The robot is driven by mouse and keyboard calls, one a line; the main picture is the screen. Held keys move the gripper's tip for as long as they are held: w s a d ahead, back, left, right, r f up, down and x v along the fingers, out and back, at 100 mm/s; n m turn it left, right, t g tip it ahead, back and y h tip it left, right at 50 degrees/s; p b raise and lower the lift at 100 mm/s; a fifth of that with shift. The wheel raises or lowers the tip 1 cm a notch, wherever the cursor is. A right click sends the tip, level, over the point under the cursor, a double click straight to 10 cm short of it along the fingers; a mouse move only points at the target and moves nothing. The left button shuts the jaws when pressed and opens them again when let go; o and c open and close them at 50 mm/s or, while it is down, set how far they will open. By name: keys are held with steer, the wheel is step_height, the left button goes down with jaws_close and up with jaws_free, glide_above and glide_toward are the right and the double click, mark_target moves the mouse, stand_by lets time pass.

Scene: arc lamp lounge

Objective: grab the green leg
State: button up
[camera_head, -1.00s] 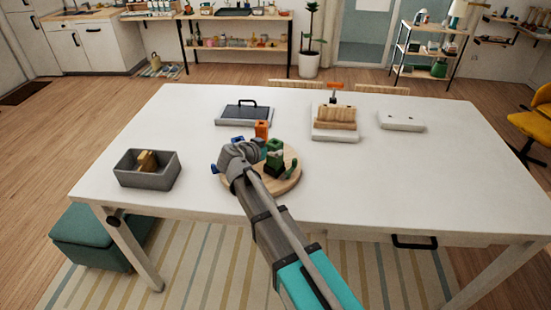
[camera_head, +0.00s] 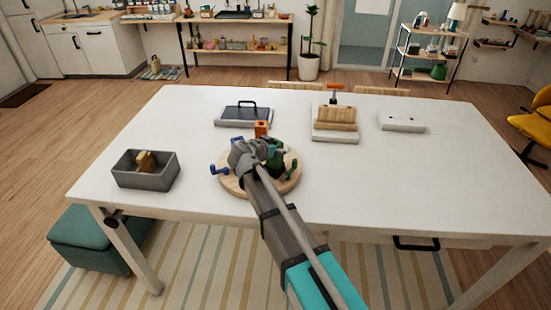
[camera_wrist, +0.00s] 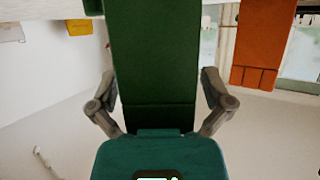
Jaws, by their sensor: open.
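The green leg (camera_wrist: 152,60) fills the middle of the wrist view as a tall dark green block, very close. My gripper (camera_wrist: 160,98) is open, with one finger on each side of it. I cannot tell whether the fingers touch it. In the head view a green piece (camera_head: 279,160) stands on the round wooden board (camera_head: 232,185), partly hidden by my wrist.
An orange piece (camera_head: 261,129) stands behind my wrist and shows at right in the wrist view (camera_wrist: 262,45). A blue piece (camera_head: 217,169) is at the board's left. A grey bin (camera_head: 143,180) holds a wooden item. The table's right side is clear.

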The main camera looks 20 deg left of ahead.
steer(key=c, duration=1.2)
steer(key=shift+r, duration=0.15)
step_height(320, 180, up, 3)
steer(key=p, duration=0.3)
steer(key=shift+f, duration=0.2)
steer(key=shift+s+d+r+p, duration=0.5)
steer(key=shift+s+r+p, duration=1.2)
steer(key=shift+s, duration=0.6)
steer(key=shift+s+d+r+p, duration=0.55)
steer(key=shift+s+r+p, duration=1.15)
steer(key=shift+s, duration=0.55)
steer(key=shift+s+d+r+p, duration=0.5)
steer(key=shift+s+r+p, duration=1.15)
steer(key=shift+s, duration=0.65)
